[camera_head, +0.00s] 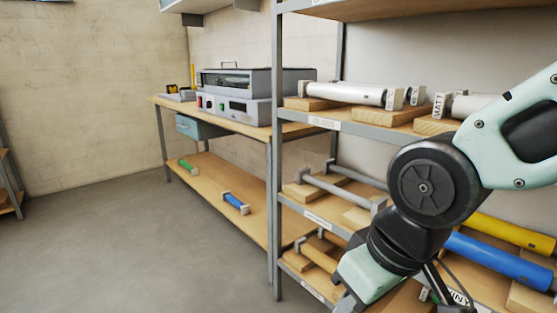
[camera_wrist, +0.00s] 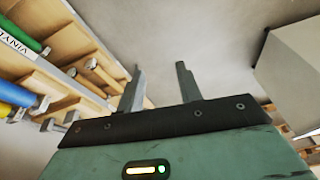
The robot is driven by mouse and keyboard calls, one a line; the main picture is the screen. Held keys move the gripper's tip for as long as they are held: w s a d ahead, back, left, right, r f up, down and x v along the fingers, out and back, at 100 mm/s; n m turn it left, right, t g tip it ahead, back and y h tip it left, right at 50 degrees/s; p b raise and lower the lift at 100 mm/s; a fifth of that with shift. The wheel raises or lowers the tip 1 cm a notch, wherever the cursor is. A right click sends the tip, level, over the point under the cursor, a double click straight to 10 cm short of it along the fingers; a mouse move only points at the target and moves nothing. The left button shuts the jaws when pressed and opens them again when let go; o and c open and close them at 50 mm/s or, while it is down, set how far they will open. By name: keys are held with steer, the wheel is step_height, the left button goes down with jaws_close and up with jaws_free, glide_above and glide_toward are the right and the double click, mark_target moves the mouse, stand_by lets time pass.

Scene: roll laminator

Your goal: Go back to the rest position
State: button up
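My gripper (camera_wrist: 160,68) shows in the wrist view with its two grey fingers apart and nothing between them. Only grey floor lies behind the fingers. In the head view my pale green arm comes in from the right and bends down in front of the shelving rack (camera_head: 279,170). The fingers cannot be made out there, near the bottom edge. The laminator (camera_head: 240,92) stands on the workbench (camera_head: 262,133) left of the rack, well away from my arm.
The rack holds a silver roller (camera_head: 345,93) on wooden cradles, plus a yellow roll (camera_head: 510,231) and a blue roll (camera_head: 500,260) behind my arm. A small blue roll (camera_head: 235,202) and a green roll (camera_head: 187,167) lie on the bench's lower shelf. Open floor (camera_head: 110,240) is at left.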

steer(key=s+d+f+n+g+h+p, duration=0.1)
steer(key=s+d+f+g+h, duration=0.2)
steer(key=s, duration=0.6)
step_height(320, 180, up, 16)
steer(key=y+p, duration=0.1)
steer(key=p, duration=1.5)
steer(key=shift+w+d+r+t, duration=0.2)
steer(key=shift+w+d+t, duration=0.1)
steer(key=shift+w+d, duration=0.15)
steer(key=shift+a+f, duration=0.1)
